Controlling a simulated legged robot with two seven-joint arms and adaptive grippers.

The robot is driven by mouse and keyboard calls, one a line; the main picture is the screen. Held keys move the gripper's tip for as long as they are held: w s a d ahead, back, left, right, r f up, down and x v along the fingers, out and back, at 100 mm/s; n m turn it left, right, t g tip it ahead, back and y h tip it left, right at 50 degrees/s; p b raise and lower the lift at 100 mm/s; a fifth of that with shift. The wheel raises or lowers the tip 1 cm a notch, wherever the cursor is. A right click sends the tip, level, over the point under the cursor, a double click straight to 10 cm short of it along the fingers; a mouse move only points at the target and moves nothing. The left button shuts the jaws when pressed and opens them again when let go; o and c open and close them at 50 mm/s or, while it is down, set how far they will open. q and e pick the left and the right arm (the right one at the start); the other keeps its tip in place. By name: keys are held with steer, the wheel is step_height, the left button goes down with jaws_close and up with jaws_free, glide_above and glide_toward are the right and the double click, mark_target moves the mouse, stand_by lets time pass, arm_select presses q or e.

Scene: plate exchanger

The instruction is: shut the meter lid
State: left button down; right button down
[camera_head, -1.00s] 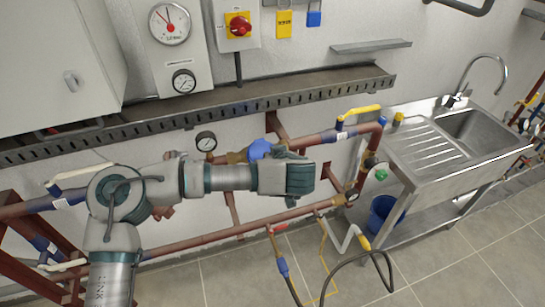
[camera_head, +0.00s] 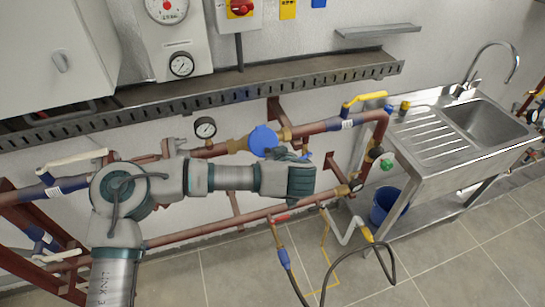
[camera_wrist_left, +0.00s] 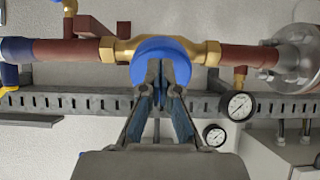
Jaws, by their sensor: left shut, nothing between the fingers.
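The meter is a brass body (camera_wrist_left: 205,50) in the brown pipe run along the wall, with a round blue lid (camera_head: 263,138) at it. In the head view the lid shows as a blue disc just above and left of my left gripper. In the left wrist view the blue lid (camera_wrist_left: 162,47) is straight ahead, partly hidden behind the fingertips. My left gripper (camera_head: 290,155) is shut and empty, and its fingertips (camera_wrist_left: 162,72) overlap the lid's lower edge in the wrist view. I cannot tell whether they touch it, nor the lid's exact angle. My right gripper is out of view.
A perforated cable tray (camera_head: 240,98) runs along the wall above the pipes. A small gauge (camera_head: 205,127) stands left of the meter. A yellow-handled valve (camera_head: 365,99) and a steel sink (camera_head: 435,140) are to the right. A lower pipe (camera_head: 220,228) runs beneath.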

arm_select(q)
steer(key=shift+w+a, duration=0.1)
stand_by(0.5)
steer(key=shift+w+a+r, duration=0.15)
steer(key=shift+w+r, duration=0.3)
